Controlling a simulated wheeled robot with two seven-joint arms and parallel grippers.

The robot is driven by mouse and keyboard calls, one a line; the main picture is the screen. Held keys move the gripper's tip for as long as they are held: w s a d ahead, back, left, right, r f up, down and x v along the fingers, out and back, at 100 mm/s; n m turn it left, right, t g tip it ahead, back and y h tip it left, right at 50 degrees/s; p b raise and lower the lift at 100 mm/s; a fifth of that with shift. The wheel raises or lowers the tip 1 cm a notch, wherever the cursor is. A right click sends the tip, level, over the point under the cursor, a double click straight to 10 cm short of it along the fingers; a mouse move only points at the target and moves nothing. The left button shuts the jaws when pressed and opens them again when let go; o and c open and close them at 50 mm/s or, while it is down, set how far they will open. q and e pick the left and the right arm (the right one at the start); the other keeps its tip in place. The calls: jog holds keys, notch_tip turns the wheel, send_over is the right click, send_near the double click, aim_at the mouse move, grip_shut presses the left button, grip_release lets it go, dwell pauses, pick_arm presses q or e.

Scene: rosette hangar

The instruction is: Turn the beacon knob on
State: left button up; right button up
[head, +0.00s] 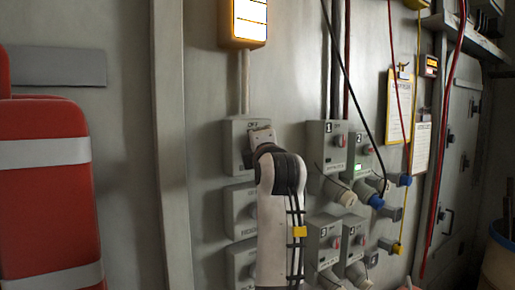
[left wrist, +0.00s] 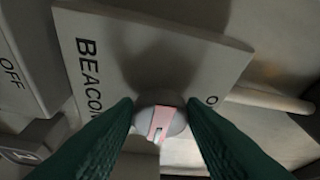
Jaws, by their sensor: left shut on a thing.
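The beacon control box (left wrist: 150,50) fills the left wrist view, tilted, with the letters "BEACO" showing on its face. Its round pale knob (left wrist: 158,122) with a pink bar sits between the two green fingers of my left gripper (left wrist: 160,106), which is shut on it. In the head view the box (head: 236,133) is the top one of a column of grey boxes. My left gripper (head: 261,138) is at its face and hides the knob there. A beacon lamp (head: 248,20) above the box glows bright.
Below are more grey boxes (head: 238,207) in the same column, partly behind my arm. To the right are boxes with red knobs (head: 327,145), plugs and hanging cables. A red padded thing (head: 45,190) is at the left. A blue-rimmed bin (head: 497,255) stands at the far right.

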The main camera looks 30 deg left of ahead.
dwell(0.6)
pick_arm(q)
jog(key=o, duration=1)
jog(key=b+v, duration=0.5)
jog(key=v, duration=0.7)
jog(key=shift+w+r+b, duration=0.1)
jog(key=shift+r+b, duration=0.05)
jog(key=shift+b, duration=0.25)
